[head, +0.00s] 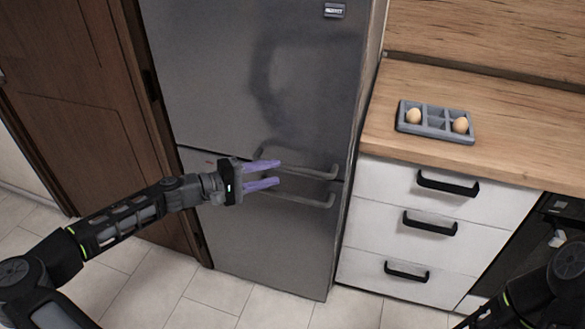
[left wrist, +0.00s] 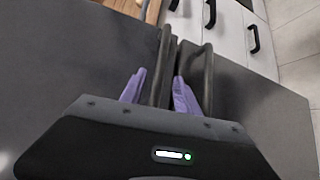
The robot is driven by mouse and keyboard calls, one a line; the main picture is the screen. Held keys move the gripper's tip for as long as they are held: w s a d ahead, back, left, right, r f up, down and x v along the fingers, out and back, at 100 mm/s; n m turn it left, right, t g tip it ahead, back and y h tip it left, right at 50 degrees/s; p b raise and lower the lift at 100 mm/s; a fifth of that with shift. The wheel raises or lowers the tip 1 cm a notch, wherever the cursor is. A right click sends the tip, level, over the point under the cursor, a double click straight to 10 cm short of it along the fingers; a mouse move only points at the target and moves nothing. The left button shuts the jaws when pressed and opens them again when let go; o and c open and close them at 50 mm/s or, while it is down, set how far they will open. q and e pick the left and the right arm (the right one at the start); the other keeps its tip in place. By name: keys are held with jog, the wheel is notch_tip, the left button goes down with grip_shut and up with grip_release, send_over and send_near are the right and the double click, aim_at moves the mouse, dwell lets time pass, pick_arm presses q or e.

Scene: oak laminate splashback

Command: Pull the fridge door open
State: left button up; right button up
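The grey fridge door (head: 260,70) is the upper one of two, and it looks shut. Its bar handle (head: 305,172) runs along its lower edge, just above the handle of the lower door (head: 305,200). My left gripper (head: 278,172) has purple fingers and is in front of the handles. In the left wrist view its fingers (left wrist: 158,92) are apart, with the upper handle (left wrist: 163,70) running between them; I cannot tell whether either finger touches it. The lower handle (left wrist: 208,75) lies outside the right-hand finger. My right gripper is not in view.
A wooden counter (head: 500,110) right of the fridge holds a grey tray (head: 408,125) with two eggs (head: 414,116) (head: 460,125). White drawers (head: 425,225) with black handles are below it. A brown door (head: 75,90) is at left. The tiled floor (head: 215,295) before the fridge looks clear.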

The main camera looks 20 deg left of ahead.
aim_at(288, 170)
pick_arm(q)
jog(key=x, duration=0.7)
jog(key=shift+p, duration=0.3)
jog(key=shift+c, duration=0.4)
grip_shut()
dwell(0.6)
